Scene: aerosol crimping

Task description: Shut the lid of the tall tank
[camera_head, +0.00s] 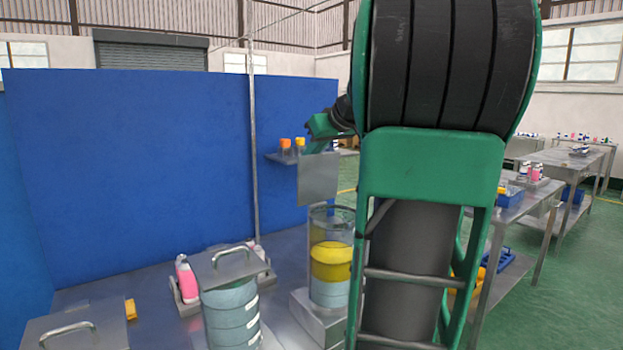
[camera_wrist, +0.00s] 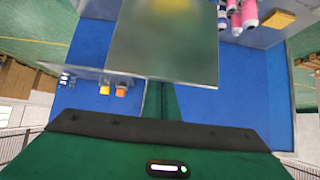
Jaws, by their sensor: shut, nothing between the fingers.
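The tall tank (camera_head: 331,262) is a see-through cylinder with a yellow band, standing on a grey metal base right of centre. Its lid (camera_head: 318,180) is a flat grey square plate, standing open and nearly upright above the rim. The lid also fills the top middle of the wrist view (camera_wrist: 165,42). My green gripper (camera_head: 322,128) is at the lid's upper edge, on its far side. In the wrist view my shut fingers (camera_wrist: 160,98) reach toward the lid, which hides their tips. I cannot tell whether they touch it.
A second tank (camera_head: 231,320) with a handled lid (camera_head: 228,262) stands front left. Another handled lid (camera_head: 75,330) is at the lower left corner. Pink bottles (camera_head: 187,280) stand behind the second tank. A shelf (camera_head: 282,158) with orange-capped bottles is on the blue wall (camera_head: 140,170).

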